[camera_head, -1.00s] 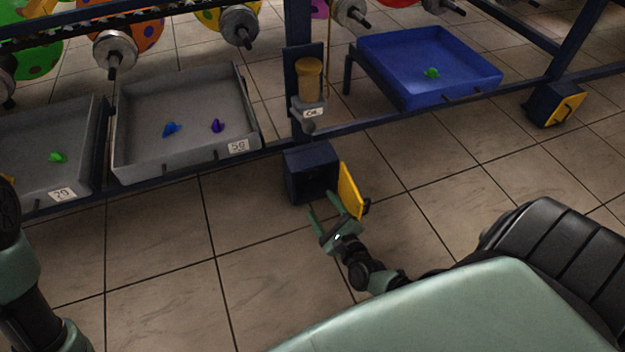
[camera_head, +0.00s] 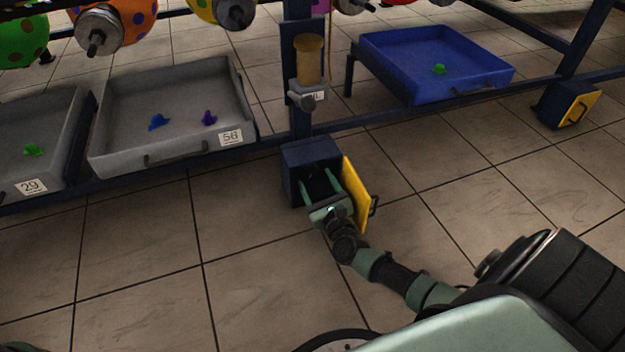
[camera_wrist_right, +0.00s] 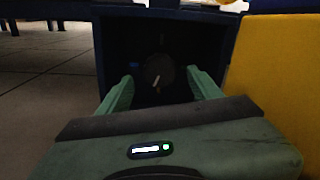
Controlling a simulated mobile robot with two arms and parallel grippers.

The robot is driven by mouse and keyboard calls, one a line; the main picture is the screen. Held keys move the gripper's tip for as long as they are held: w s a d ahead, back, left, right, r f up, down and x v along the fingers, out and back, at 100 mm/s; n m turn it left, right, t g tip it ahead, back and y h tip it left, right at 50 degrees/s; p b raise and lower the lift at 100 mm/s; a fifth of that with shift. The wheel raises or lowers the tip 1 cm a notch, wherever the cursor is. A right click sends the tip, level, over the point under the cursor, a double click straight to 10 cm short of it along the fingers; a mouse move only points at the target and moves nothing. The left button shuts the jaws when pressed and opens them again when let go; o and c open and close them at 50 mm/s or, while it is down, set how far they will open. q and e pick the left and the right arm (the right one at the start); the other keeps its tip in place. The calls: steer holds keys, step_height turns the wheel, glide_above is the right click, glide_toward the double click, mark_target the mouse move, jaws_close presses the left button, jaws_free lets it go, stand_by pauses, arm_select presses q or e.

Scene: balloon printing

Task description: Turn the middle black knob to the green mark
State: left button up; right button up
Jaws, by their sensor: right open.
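A dark blue box (camera_head: 296,160) with its yellow door (camera_head: 358,193) swung open stands low at the rack's post. In the right wrist view a round black knob (camera_wrist_right: 158,70) with a light pointer line sits inside the dark box, with a small blue mark (camera_wrist_right: 134,66) to its left. I see no green mark clearly. My right gripper (camera_head: 322,188) is open, its fingers reaching into the box opening. In the right wrist view its fingertips (camera_wrist_right: 161,80) stand either side of the knob, and I cannot tell whether they touch it. My left gripper is not in view.
The yellow door (camera_wrist_right: 272,65) stands close to the right of my right gripper. A second box with a yellow door (camera_head: 570,104) is at the right. Grey trays (camera_head: 180,100) and a blue tray (camera_head: 400,80) stand above. The tiled floor in front is clear.

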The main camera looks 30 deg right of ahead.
mark_target(312, 173)
steer(key=shift+b+x, duration=0.45)
steer(key=shift+x, duration=1.25)
steer(key=c, duration=1.4)
steer(key=shift+n, duration=0.3)
